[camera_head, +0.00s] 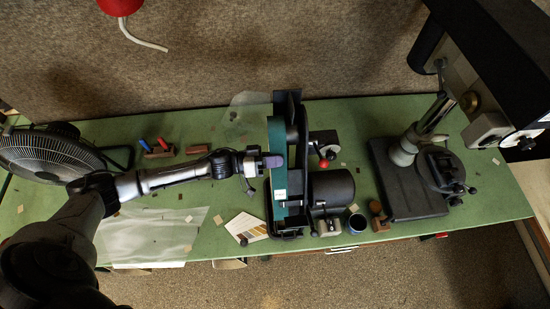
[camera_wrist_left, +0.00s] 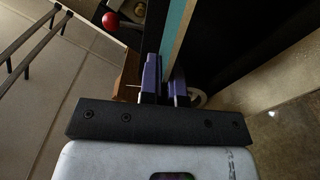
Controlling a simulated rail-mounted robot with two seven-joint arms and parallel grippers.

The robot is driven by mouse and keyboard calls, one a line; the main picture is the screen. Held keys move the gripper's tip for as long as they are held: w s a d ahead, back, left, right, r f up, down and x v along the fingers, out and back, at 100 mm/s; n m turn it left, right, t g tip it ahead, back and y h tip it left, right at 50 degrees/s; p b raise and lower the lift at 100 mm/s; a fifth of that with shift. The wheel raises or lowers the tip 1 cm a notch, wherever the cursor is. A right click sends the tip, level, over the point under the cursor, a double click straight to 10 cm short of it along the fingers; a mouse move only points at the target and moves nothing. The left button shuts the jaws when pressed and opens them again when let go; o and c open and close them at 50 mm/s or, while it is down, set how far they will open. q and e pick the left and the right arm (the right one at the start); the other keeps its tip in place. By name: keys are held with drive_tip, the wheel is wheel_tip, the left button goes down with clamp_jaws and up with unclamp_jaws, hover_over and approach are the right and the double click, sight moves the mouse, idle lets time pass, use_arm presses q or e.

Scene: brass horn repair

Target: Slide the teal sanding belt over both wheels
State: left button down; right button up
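The teal sanding belt (camera_head: 279,195) shows in the head view as a long upright band along the left side of the black belt sander (camera_head: 293,215). The wheels cannot be made out, so I cannot tell whether the belt is around them. My left gripper (camera_head: 272,161) reaches in from the left, its purple fingertips at the belt's middle. In the left wrist view, the belt (camera_wrist_left: 178,38) shows its teal face and tan edge running down between the purple fingers of my left gripper (camera_wrist_left: 165,85), which look closed on it. My right gripper is not in view.
The sander stands on a green bench (camera_head: 230,120). A red-knobbed lever (camera_head: 323,163), the sander's motor (camera_head: 332,187) and a dark jar (camera_head: 357,222) lie right of the belt. A drill press (camera_head: 415,190) stands farther right, a fan (camera_head: 50,153) at left.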

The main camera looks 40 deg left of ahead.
use_arm(q)
drive_tip(key=shift+p+x, duration=0.4)
drive_tip(key=shift+x, duration=1.55)
idle(1.7)
drive_tip(key=c, duration=1.2)
unclamp_jaws()
drive_tip(key=shift+c, duration=0.2)
drive_tip(key=v, duration=0.7)
idle(0.4)
